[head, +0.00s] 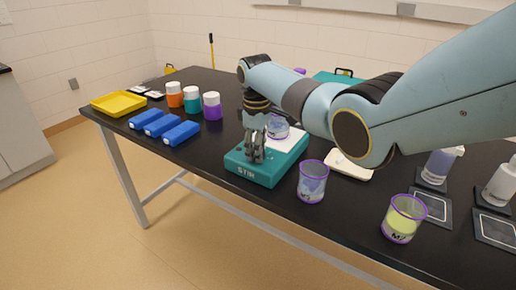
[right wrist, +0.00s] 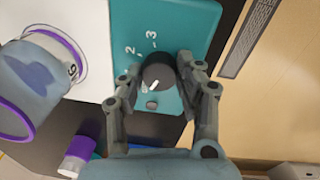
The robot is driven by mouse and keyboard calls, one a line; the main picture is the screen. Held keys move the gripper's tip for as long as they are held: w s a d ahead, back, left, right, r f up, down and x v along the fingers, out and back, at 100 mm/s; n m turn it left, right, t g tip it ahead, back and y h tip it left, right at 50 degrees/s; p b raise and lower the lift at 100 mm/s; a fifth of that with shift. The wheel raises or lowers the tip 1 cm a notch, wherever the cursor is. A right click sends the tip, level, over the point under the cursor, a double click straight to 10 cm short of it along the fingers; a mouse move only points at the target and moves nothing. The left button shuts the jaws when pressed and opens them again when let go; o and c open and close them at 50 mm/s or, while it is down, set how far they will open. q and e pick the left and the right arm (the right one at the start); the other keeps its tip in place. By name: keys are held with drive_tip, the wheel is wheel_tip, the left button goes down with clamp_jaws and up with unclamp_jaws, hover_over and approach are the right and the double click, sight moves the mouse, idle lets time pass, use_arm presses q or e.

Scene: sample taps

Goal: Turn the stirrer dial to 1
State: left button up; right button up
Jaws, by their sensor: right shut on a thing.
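The teal stirrer (head: 266,177), marked STIR on its front, stands on the black table. Its dark round dial (right wrist: 158,73) shows in the right wrist view, with a short white mark toward the lower left of its face. The printed 2 and 3 show above the dial; no 1 can be seen. My right gripper (head: 256,152) is over the stirrer's front end. In the right wrist view its fingers (right wrist: 160,75) are shut on the dial from both sides. In the head view the gripper hides the dial. My left gripper is not in view.
A beaker (head: 278,128) stands on the stirrer's white plate (head: 290,143). A purple-rimmed beaker (head: 312,183) is close to the stirrer's right, and a yellow-filled one (head: 402,220) is farther right. Blue blocks (head: 181,133), lidded jars (head: 212,106) and a yellow tray (head: 118,103) are left.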

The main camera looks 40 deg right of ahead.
drive_tip(key=shift+m, duration=0.3)
drive_tip(key=shift+r+m+p, duration=0.1)
drive_tip(key=shift+m+p, duration=0.45)
drive_tip(key=shift+m, duration=0.05)
drive_tip(key=shift+m+p, duration=0.5)
drive_tip(key=shift+m, duration=0.7)
drive_tip(key=shift+w+m+p, duration=0.1)
drive_tip(key=shift+m+p, duration=0.3)
drive_tip(key=shift+m, duration=1.9)
drive_tip(key=shift+g, duration=0.3)
drive_tip(key=o, duration=1.1)
drive_tip(key=shift+o, duration=0.2)
